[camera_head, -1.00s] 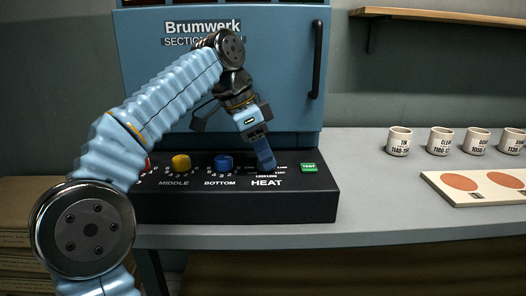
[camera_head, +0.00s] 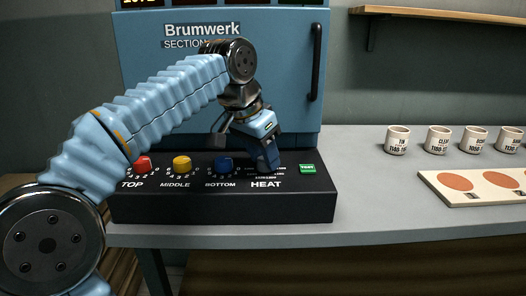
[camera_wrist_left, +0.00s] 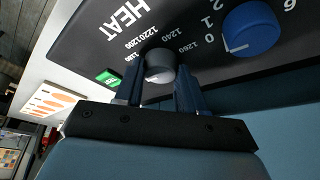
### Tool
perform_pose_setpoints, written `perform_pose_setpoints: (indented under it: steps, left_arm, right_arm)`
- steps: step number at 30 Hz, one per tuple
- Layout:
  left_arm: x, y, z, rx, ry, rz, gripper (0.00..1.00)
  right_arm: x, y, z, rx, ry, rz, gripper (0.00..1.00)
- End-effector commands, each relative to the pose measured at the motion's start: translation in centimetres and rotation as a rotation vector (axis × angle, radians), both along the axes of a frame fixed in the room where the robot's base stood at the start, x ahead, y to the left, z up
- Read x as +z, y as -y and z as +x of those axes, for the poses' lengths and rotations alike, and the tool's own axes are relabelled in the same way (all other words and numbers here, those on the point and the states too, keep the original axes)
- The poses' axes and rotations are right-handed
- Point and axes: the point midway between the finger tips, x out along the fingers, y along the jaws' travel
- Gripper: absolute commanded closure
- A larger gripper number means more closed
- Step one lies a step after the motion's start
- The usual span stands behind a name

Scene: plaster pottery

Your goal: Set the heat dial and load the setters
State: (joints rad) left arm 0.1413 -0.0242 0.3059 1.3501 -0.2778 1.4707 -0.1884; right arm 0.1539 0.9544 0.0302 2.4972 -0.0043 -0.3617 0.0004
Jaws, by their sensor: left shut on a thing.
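The heat dial (camera_wrist_left: 160,66) is a grey round knob above the word HEAT on the black control panel (camera_head: 230,208). In the left wrist view it sits between the two fingers of my left gripper (camera_wrist_left: 158,85), which is shut on it. In the head view this gripper (camera_head: 267,163) reaches down to the panel and hides the dial. A cream board (camera_head: 455,194) with flat terracotta discs (camera_head: 455,181) lies on the counter at right. Several small white cups with printed labels, such as the leftmost cup (camera_head: 397,140), stand behind it. My right gripper is not in view.
Red (camera_head: 142,163), yellow (camera_head: 182,164) and blue (camera_head: 223,165) knobs stand left of the dial, and a green TEST button (camera_head: 308,168) right of it. The blue kiln (camera_head: 285,80) rises behind. The grey counter (camera_head: 375,215) is clear between panel and board.

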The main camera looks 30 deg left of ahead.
Motion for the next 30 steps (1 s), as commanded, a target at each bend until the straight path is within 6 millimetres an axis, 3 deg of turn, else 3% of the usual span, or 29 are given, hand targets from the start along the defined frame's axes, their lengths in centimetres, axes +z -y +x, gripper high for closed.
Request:
perform_pose_setpoints:
  steps: [14, 15, 18, 30]
  left_arm:
    - [-0.02, -0.03, -0.02, 0.015, -0.001, 0.0, 0.92]
    - [-0.02, -0.03, -0.02, 0.015, -0.001, 0.0, 0.55]
    - [-0.02, -0.03, -0.02, 0.015, -0.001, 0.0, 0.4]
    - [0.82, -0.06, -0.26, 0.014, 0.001, 0.0, 0.37]
  right_arm:
    - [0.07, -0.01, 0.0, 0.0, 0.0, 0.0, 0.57]
    - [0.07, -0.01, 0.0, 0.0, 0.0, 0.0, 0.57]
    - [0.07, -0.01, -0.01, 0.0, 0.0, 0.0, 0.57]
    - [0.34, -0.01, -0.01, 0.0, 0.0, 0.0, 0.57]
